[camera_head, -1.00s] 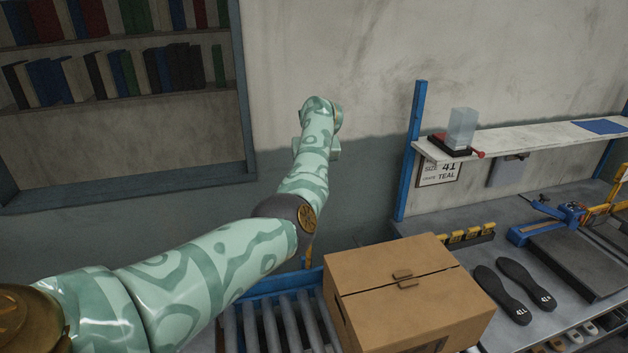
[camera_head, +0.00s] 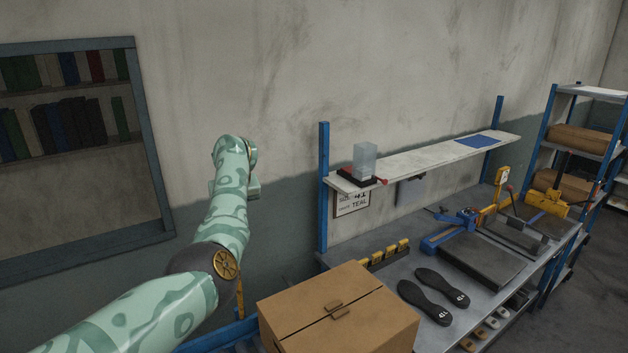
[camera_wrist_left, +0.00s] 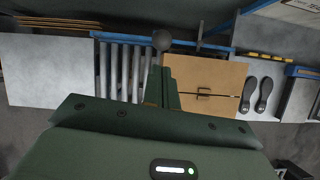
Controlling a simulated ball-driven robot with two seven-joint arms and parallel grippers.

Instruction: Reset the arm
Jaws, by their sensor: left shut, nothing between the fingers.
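My left arm (camera_head: 222,220) reaches in from the lower left and bends upward, its far end raised in front of the wall. In the wrist view my left gripper (camera_wrist_left: 161,84) is shut and empty, with its dark green fingers together. It looks down from above on the roller conveyor (camera_wrist_left: 111,78) and the cardboard box (camera_wrist_left: 222,82). In the head view the gripper is mostly hidden behind the wrist. My right gripper is in neither view.
The closed cardboard box (camera_head: 345,312) stands left of the workbench. Two black soles (camera_head: 424,302) lie on the bench. A white shelf (camera_head: 430,158) on blue posts carries a clear container (camera_head: 364,160). A blue rack (camera_head: 580,150) stands at right; a framed bookshelf window (camera_head: 70,150) at left.

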